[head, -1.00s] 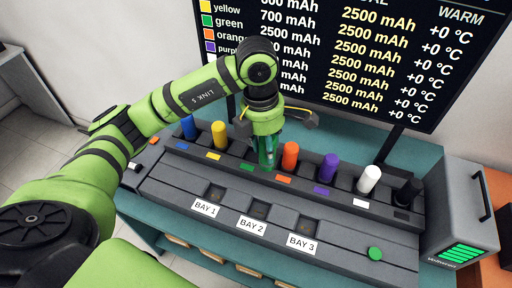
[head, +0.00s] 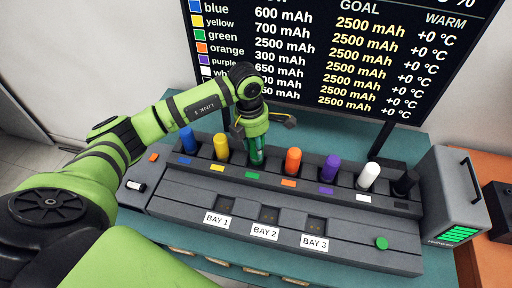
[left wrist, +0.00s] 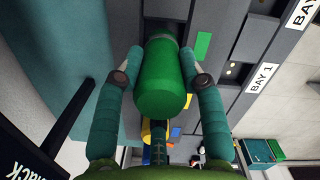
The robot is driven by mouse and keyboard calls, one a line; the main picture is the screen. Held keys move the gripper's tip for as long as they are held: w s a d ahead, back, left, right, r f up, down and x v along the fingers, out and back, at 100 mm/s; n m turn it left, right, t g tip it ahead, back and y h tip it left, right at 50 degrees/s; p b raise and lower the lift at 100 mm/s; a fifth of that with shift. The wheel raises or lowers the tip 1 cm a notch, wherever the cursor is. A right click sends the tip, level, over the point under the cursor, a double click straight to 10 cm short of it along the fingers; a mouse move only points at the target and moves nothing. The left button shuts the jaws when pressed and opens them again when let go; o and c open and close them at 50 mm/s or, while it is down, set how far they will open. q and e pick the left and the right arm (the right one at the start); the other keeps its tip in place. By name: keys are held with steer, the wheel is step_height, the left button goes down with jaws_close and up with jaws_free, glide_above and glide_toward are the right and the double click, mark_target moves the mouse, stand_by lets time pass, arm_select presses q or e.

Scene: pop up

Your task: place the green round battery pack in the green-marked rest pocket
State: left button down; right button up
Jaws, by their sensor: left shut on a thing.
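The green round battery pack (head: 257,155) stands upright in my left gripper (head: 256,143), which is shut on it. It is directly behind the green mark (head: 252,175), in the row of rest pockets on the dark grey rack (head: 290,203). In the left wrist view the pack (left wrist: 162,85) sits between the two fingertips, with the green mark (left wrist: 203,45) beside its far end. That end is at the rack, but I cannot tell how deep it sits in the pocket. My right gripper is not in view.
The yellow pack (head: 221,147) stands close on the left and the orange pack (head: 293,161) on the right. Blue, purple, white and black packs fill other pockets. Three labelled bays lie in front. A grey box (head: 448,205) stands right, a screen (head: 310,55) behind.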

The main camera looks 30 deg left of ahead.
arm_select(q)
step_height(320, 180, down, 3)
steer(key=shift+r+p, duration=0.15)
steer(key=shift+p, duration=0.15)
steer(key=shift+f+b, duration=0.25)
steer(key=shift+b, duration=0.05)
steer(key=c, duration=0.8)
jaws_free()
steer(key=shift+r, duration=0.1)
steer(key=shift+o, duration=0.2)
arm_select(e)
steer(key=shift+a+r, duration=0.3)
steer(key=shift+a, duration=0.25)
arm_select(q)
steer(key=shift+r+p, duration=0.25)
steer(key=shift+p, duration=0.1)
steer(key=shift+r+b, duration=0.4)
steer(key=r+b, duration=0.1)
steer(key=r, duration=0.2)
steer(key=r+b, duration=0.1)
steer(key=r, duration=0.3)
steer(key=a+r+b, duration=0.1)
steer(key=r, duration=0.3)
steer(key=shift+s, duration=0.4)
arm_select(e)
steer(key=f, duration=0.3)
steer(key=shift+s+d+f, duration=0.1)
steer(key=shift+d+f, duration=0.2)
